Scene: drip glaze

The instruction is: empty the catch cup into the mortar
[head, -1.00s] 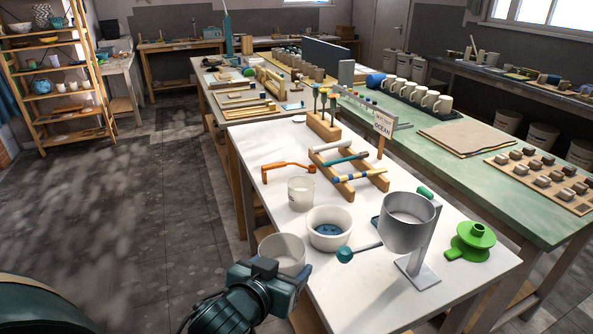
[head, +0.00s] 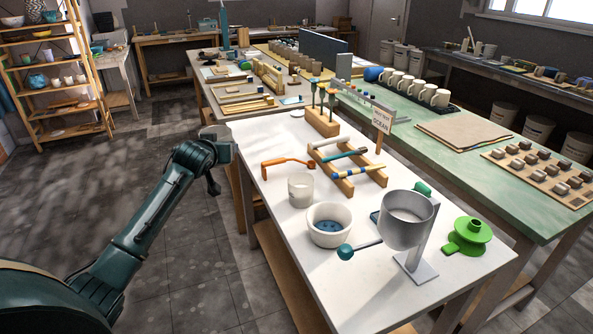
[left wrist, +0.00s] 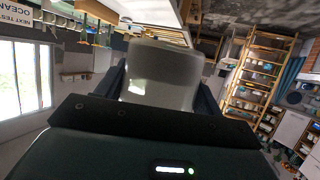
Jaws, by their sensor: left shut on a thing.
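My left gripper (head: 214,150) is shut on the catch cup (head: 212,132), a pale translucent cup, held off the left edge of the white table. The cup (left wrist: 160,80) fills the middle of the left wrist view between the fingers; its contents cannot be made out. The mortar (head: 313,230), a white bowl with blue material in it, stands on the white table, to the right of and nearer than the gripper. My right gripper is not in view.
A clear beaker (head: 301,190) stands behind the mortar. A grey metal cylinder (head: 407,225) on a stand, with a teal-knobbed crank (head: 346,251), is right of it. An orange tool (head: 288,162), a wooden rack (head: 345,185) and a green part (head: 467,236) are also on the table.

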